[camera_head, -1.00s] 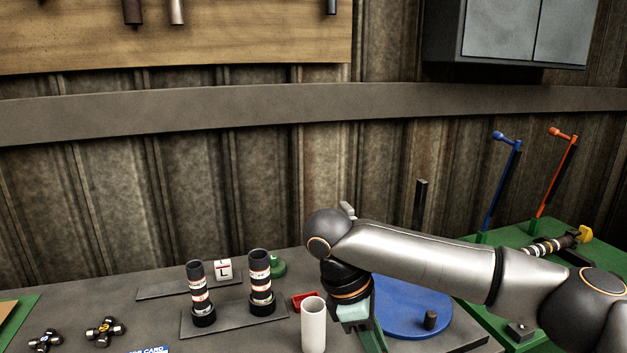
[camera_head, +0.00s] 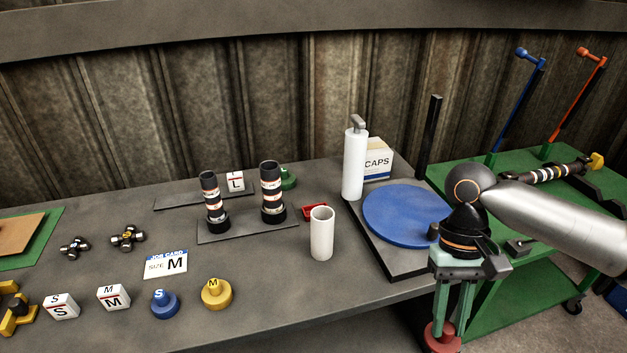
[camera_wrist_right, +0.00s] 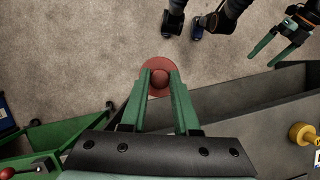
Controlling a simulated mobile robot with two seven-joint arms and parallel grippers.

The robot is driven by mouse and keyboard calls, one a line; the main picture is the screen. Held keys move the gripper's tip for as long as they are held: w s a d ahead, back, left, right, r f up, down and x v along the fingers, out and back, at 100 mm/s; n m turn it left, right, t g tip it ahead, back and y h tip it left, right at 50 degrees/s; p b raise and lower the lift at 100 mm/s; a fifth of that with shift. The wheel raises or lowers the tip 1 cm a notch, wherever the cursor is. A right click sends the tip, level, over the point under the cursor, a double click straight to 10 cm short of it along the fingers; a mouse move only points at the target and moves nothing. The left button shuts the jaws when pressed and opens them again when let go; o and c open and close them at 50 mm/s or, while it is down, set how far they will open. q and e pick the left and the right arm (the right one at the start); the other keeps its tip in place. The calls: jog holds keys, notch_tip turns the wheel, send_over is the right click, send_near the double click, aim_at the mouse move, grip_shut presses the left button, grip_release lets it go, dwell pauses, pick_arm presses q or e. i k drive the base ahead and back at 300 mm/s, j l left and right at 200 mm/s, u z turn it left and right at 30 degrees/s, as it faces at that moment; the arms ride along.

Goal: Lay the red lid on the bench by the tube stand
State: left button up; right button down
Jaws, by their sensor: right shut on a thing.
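The red lid (camera_head: 442,338) is a round disc with a knob. My right gripper (camera_head: 455,318) is shut on its knob and holds it off the bench's front edge, right of centre. In the right wrist view the lid (camera_wrist_right: 160,66) shows between the fingertips, above the floor. On the bench (camera_head: 250,262), a dark plate (camera_head: 240,234) bears two upright striped cylinders. A white open-topped tube (camera_head: 321,235) stands upright to its right. I cannot tell which of these is the tube stand. My left gripper (camera_wrist_right: 276,49) appears open and empty in the right wrist view.
A blue disc (camera_head: 405,215) and white pump bottle (camera_head: 354,165) are at the bench's right. A small red tray (camera_head: 314,209) sits behind the tube. Bare bench surrounds the tube's front. A green cart (camera_head: 520,290) stands right.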

aim_at(270, 287)
jog(key=i+l, duration=0.2)
jog(key=l, duration=0.2)
jog(key=i+l+u, duration=0.1)
jog(key=l+u, duration=0.15)
jog(key=i+l+u, duration=0.2)
jog(key=k+l+u, duration=0.1)
jog(key=u, duration=1.2)
